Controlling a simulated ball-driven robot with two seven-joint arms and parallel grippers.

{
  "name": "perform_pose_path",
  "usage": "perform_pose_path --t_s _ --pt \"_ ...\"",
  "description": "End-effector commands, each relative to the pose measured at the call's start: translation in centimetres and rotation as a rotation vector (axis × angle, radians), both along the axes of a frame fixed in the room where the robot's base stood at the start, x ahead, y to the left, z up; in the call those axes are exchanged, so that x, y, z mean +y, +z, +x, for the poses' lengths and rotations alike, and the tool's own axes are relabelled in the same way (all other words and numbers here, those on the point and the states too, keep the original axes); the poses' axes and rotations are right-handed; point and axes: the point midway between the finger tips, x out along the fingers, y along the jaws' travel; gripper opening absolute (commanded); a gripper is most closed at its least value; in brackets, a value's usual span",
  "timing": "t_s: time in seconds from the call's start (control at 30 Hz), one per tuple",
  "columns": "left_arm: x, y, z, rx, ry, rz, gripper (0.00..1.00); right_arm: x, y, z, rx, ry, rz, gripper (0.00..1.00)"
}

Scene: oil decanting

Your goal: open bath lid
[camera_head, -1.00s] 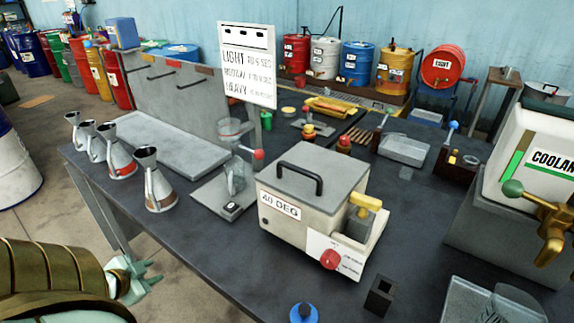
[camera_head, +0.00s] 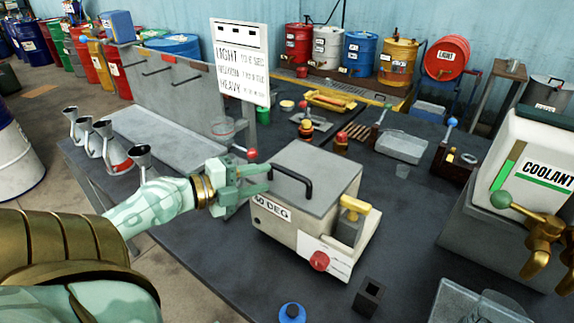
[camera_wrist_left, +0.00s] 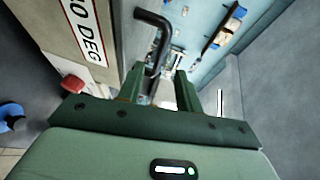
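The bath is a cream box (camera_head: 290,232) labelled 40 DEG, on the dark bench in the middle of the head view. Its grey lid (camera_head: 318,190) lies flat and shut on top. A black bar handle (camera_head: 297,178) stands up from the lid. The handle (camera_wrist_left: 153,35) also shows in the left wrist view, just ahead of the fingers. My left gripper (camera_head: 267,178) is at the left side of the bath, its fingertips close to the handle's left end. Its fingers (camera_wrist_left: 175,88) are apart; I cannot tell whether they touch the handle. My right gripper is not in view.
Metal flasks (camera_head: 116,160) stand to the left, partly behind my left arm. A sign (camera_head: 241,62) stands behind the bath. A red knob (camera_head: 319,261) and yellow-topped part (camera_head: 355,205) are on the bath's front right. A coolant container (camera_head: 535,165) with a brass tap is at right.

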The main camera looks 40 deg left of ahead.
Motion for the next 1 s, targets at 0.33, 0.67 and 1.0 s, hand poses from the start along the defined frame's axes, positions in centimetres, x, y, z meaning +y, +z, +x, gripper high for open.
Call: perform_pose_path --t_s 0.33,0.67,1.0 --pt "-1.6 -0.8 5.8 -0.004 0.004 -0.005 0.35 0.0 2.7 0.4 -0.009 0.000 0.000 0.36" --pt "-2.2 -1.4 7.5 0.001 0.002 -0.001 0.35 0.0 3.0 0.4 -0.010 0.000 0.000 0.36" --pt "-2.2 -1.5 7.4 0.002 0.002 -0.001 0.00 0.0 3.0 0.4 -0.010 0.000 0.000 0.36"
